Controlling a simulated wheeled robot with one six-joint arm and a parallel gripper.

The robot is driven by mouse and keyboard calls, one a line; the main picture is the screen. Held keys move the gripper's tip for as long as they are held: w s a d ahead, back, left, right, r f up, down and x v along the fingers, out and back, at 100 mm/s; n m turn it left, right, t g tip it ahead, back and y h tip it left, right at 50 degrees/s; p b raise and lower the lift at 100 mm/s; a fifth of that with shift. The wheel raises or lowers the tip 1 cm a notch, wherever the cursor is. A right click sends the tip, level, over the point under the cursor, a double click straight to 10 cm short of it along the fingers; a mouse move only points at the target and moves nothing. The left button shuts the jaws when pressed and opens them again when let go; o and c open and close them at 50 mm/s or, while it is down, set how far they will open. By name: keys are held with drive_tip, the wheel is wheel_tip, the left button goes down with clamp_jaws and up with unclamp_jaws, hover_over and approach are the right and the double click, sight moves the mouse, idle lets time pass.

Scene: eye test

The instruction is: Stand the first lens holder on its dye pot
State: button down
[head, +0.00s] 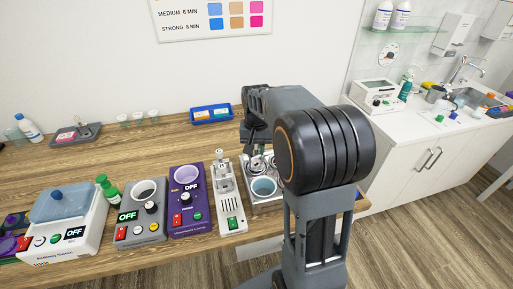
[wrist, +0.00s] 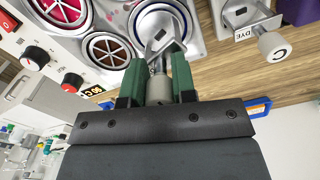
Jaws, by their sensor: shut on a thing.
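My gripper (wrist: 158,62) shows in the wrist view with its two green fingers shut on a grey metal lens holder (wrist: 158,86). The holder's upper end reaches toward a round dye pot (wrist: 140,20) with a silver and blue rim. I cannot tell whether the holder touches the pot. My arm hides much of the unit and most of the gripper there.
A white slim device (head: 229,197), a purple device (head: 188,205), a grey device (head: 141,212) and a white device with a blue lid (head: 66,215) line the table's front, left of the pot unit. A blue tray (head: 211,122) lies behind. A sink counter (head: 420,125) is at right.

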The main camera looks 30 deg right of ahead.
drive_tip(key=shift+f, duration=0.25)
drive_tip(key=c, duration=0.8)
unclamp_jaws()
drive_tip(key=shift+c, duration=0.2)
drive_tip(key=shift+o, duration=0.4)
drive_tip(key=shift+o, duration=1.2)
drive_tip(key=shift+r+p, duration=2.45)
drive_tip(key=shift+r, duration=0.6)
